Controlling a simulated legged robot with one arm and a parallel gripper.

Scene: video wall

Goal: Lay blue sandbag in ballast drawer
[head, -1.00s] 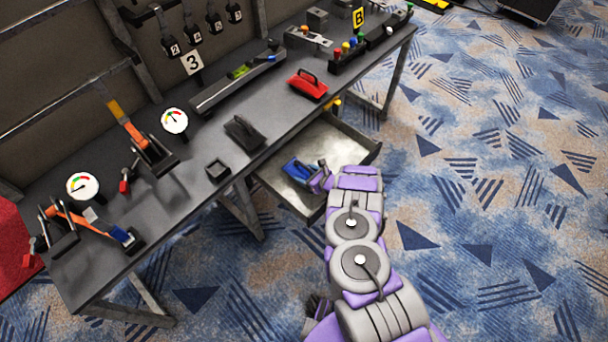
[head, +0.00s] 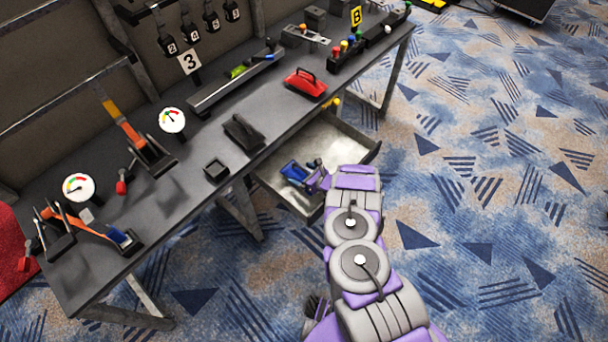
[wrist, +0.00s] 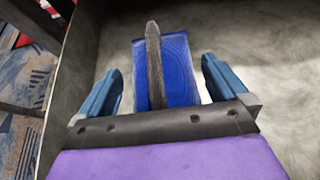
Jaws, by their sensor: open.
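The blue sandbag (wrist: 180,68) with a dark strap-like handle lies in the open ballast drawer (wrist: 265,60) in the wrist view. In the head view the drawer (head: 345,135) hangs out under the bench, and the sandbag (head: 291,170) shows as a small blue patch, partly hidden by my gripper. My gripper (wrist: 158,88) is open, with one blue finger on each side of the sandbag and a gap visible at both sides. The gripper also shows in the head view (head: 316,178), over the drawer's left part. Whether the bag's underside rests fully on the drawer floor is hard to see.
The dark workbench (head: 200,200) stands above the drawer, carrying a red handled block (head: 305,84), a black handled block (head: 243,132) and gauges. The drawer's right part is bare. Carpeted floor (head: 480,200) to the right is clear.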

